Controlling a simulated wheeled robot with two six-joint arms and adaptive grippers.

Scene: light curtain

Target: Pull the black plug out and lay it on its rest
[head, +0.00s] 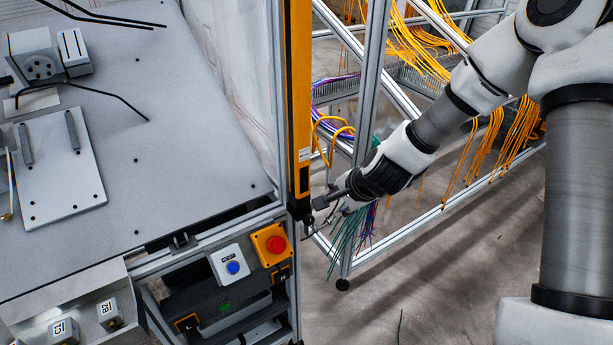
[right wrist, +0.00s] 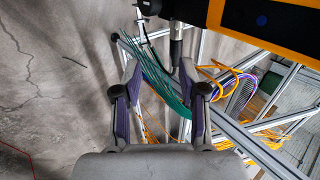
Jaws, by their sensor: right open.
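The black plug (right wrist: 176,42) hangs under the dark end of the yellow light curtain post (right wrist: 265,18) in the right wrist view. It lies just beyond my right fingertips, nearer the right-hand finger. My right gripper (right wrist: 160,72) is open, with nothing seen between its fingers. In the head view my right gripper (head: 324,207) is beside the lower end of the yellow post (head: 298,100). The plug is hard to make out there. I cannot pick out its rest with certainty. My left gripper is not in view.
A grey table (head: 180,150) fills the left. Below its corner are a red button on an orange box (head: 271,244) and a blue button box (head: 232,266). Aluminium frames and hanging green cables (head: 350,240) are close to my right gripper. Open floor (head: 430,290) lies at the lower right.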

